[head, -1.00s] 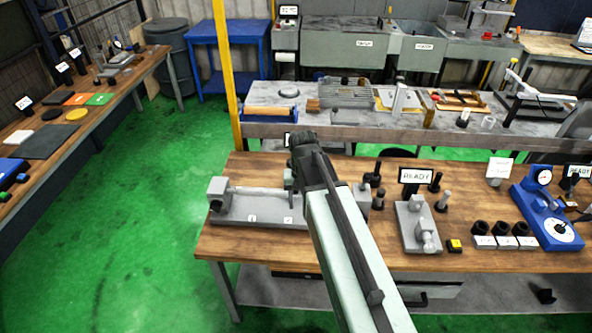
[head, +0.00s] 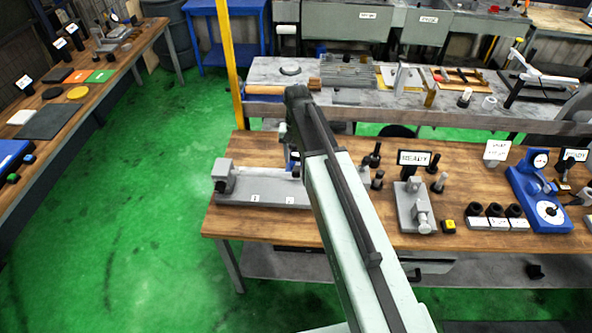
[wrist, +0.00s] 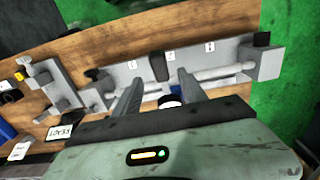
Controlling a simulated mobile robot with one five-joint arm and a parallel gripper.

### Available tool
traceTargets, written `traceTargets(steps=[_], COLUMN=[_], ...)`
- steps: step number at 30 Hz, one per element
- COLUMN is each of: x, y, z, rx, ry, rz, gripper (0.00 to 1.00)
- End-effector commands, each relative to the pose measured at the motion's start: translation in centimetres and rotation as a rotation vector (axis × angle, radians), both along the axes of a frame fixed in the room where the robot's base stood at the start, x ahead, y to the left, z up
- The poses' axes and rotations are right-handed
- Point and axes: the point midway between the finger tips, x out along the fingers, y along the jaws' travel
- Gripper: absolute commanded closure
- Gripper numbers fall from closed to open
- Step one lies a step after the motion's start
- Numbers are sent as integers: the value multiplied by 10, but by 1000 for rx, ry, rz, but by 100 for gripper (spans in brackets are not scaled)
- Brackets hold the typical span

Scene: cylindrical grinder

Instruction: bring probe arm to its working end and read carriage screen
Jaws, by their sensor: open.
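A long grey fixture (head: 262,190) with end blocks, a rod and numbered white labels lies at the bench's left. It also spans the wrist view (wrist: 225,62). A dark grey block (wrist: 160,66) stands at its middle and may be the probe arm; I cannot be sure. My gripper (wrist: 158,80) is open, its fingers over the fixture on either side of this block; contact cannot be told. A round white and blue part (wrist: 170,101) shows between the fingers. In the head view my arm covers the fixture's right part. No carriage screen can be made out.
A grey unit with a READY screen (head: 413,159) stands right of the fixture, near several dark posts. A blue gauge stand (head: 540,200) is farther right. A grey rear bench (head: 270,70) stands behind. Green floor to the left is open.

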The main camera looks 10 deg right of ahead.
Motion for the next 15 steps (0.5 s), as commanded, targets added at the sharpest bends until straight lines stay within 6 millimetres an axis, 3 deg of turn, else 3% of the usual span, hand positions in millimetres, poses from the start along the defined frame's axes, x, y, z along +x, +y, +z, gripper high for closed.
traceTargets(steps=[1, 9, 15], x=[0, 0, 0], y=[0, 0, 1], z=[-15, -61, -67], rx=[0, 0, 0], ry=[0, 0, 0], rz=[0, 1, 1], gripper=[51, 51, 51])
